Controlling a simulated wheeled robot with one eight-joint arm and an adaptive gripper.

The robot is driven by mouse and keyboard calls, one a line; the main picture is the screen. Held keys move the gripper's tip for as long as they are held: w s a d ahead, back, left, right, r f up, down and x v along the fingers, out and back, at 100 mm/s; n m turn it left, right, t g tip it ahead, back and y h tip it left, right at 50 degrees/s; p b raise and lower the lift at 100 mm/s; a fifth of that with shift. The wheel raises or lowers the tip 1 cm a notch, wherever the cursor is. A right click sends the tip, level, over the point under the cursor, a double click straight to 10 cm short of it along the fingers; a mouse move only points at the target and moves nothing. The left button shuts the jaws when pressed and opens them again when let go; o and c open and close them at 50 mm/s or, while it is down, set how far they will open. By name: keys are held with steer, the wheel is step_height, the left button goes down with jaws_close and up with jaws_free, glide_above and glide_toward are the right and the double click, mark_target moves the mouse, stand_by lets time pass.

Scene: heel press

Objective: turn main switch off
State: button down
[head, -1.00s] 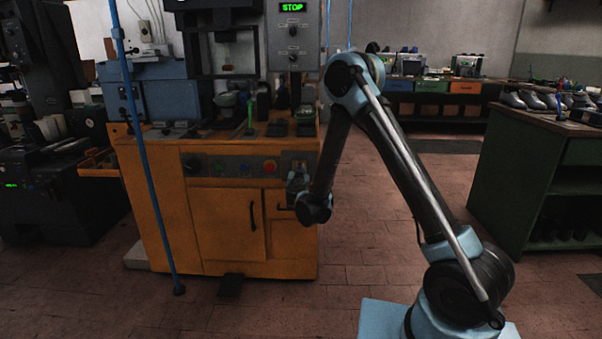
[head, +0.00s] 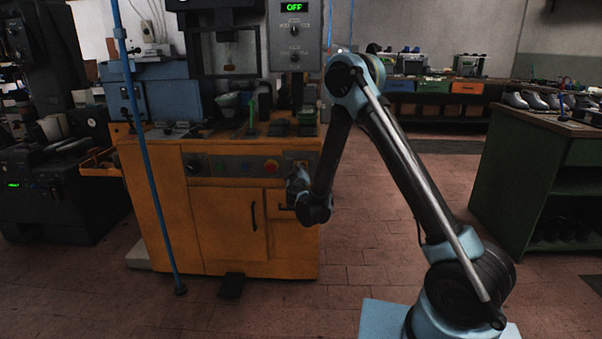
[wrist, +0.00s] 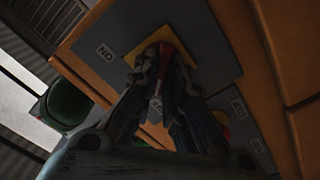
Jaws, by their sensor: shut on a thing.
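The main switch (wrist: 167,48) shows in the wrist view as a bit of red on a yellow plate (wrist: 195,30), set in a grey panel with an "ON" label. My gripper (wrist: 160,58) is shut on the switch, and its fingers hide most of it. In the head view my gripper (head: 296,180) is at the right end of the orange machine's front panel. The display (head: 294,7) on the machine's upper box reads OFF in green.
The orange cabinet (head: 228,225) has a red button (head: 271,166) just left of my gripper. A blue upright pole (head: 150,175) stands before its left part. A green workbench (head: 530,185) stands at the right.

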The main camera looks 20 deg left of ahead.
steer(key=shift+n, duration=0.5)
steer(key=c, duration=1.7)
jaws_free()
steer(key=shift+w+f, duration=0.1)
steer(key=shift+o, duration=0.2)
steer(key=shift+r, duration=5)
